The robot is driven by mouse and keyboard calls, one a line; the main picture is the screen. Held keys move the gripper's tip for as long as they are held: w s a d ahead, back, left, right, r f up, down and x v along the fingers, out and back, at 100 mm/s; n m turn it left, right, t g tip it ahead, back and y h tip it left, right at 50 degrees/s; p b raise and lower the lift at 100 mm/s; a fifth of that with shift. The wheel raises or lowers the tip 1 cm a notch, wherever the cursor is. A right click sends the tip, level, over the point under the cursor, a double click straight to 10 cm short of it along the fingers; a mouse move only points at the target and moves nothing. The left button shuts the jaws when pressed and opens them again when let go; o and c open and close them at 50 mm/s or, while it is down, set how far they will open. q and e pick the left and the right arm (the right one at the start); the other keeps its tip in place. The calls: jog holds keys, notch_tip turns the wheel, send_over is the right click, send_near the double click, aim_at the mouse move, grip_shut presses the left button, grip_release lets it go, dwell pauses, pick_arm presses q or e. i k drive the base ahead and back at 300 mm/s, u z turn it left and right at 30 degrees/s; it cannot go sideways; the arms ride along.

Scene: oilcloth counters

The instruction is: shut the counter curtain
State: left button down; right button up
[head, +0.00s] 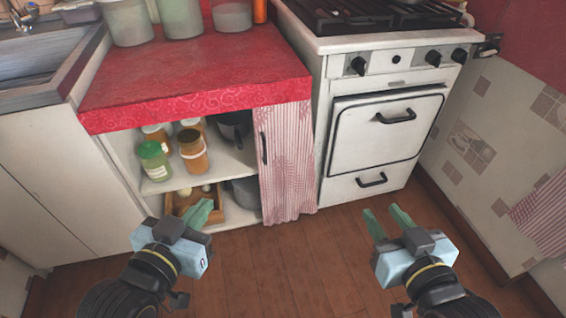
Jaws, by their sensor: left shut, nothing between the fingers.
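The counter curtain (288,170) is red-and-white striped cloth, bunched at the right side of the cupboard opening under the red-covered counter (200,62). A dark upright handle (264,148) is on its left edge. The left and middle of the opening are uncovered, showing the shelf. My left gripper (201,211) is shut and empty, in front of the lower opening, left of the curtain and below the handle in the picture. My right gripper (387,218) is open and empty above the floor in front of the stove, right of the curtain, touching nothing visible.
Jars (193,152) and a dark pot (234,127) stand on the shelf; a wooden tray (188,202) and grey pot (246,192) sit below. A white stove (376,130) with dark handles stands right. A sink (40,62) is left. The wooden floor (290,270) is clear.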

aim_at(276, 126)
jog(key=z, duration=0.7)
jog(key=i, duration=0.85)
jog(key=u, duration=1.3)
